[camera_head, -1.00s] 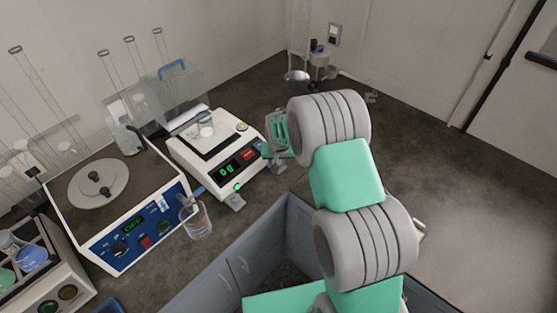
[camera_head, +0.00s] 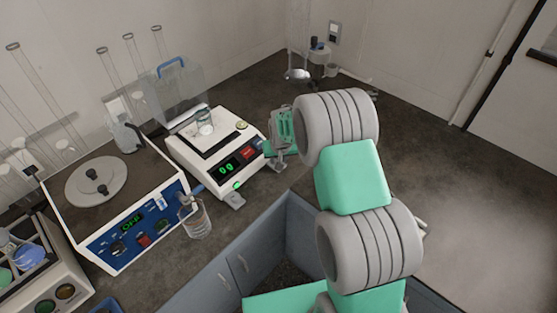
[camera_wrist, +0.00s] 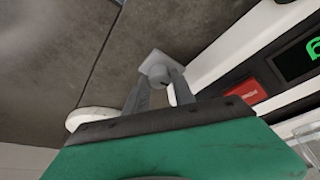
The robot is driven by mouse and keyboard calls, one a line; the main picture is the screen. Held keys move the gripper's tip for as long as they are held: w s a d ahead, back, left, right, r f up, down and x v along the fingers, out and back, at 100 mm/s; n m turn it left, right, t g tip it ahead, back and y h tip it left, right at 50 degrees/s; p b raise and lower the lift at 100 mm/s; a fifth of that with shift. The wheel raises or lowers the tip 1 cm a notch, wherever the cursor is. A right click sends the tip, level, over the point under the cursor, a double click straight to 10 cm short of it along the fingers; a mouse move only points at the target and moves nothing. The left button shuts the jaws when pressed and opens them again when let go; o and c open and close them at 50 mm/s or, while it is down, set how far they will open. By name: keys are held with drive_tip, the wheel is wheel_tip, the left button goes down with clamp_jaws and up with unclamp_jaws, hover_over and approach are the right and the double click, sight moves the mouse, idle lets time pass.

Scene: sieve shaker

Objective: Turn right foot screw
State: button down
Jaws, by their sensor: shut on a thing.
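The right foot screw (camera_wrist: 152,58), a grey knob, sits between my two fingers in the wrist view. My gripper (camera_wrist: 158,82) is shut on it, one finger on each side. In the head view, my gripper (camera_head: 277,155) is at the balance's right front corner, partly covered by my wrist.
A blue-fronted instrument (camera_head: 125,240) with a round plate stands left of the balance. A glass beaker of liquid (camera_head: 196,218) is near the bench's front edge. A clear box (camera_head: 175,90) and glass tubes stand behind. The bench right of my arm is clear.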

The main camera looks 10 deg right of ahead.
drive_tip(key=n+y+b, duration=0.1)
drive_tip(key=n+b, duration=0.2)
drive_tip(key=shift+d+f, duration=0.1)
drive_tip(key=shift+f, duration=0.1)
drive_tip(key=shift+r+n+y+b, duration=0.15)
drive_tip(key=shift+n+y+b, duration=0.4)
drive_tip(key=shift+n, duration=0.35)
drive_tip(key=c, duration=1.1)
unclamp_jaws()
drive_tip(key=b+v, duration=0.1)
drive_tip(key=v, duration=0.7)
drive_tip(key=shift+w, duration=0.15)
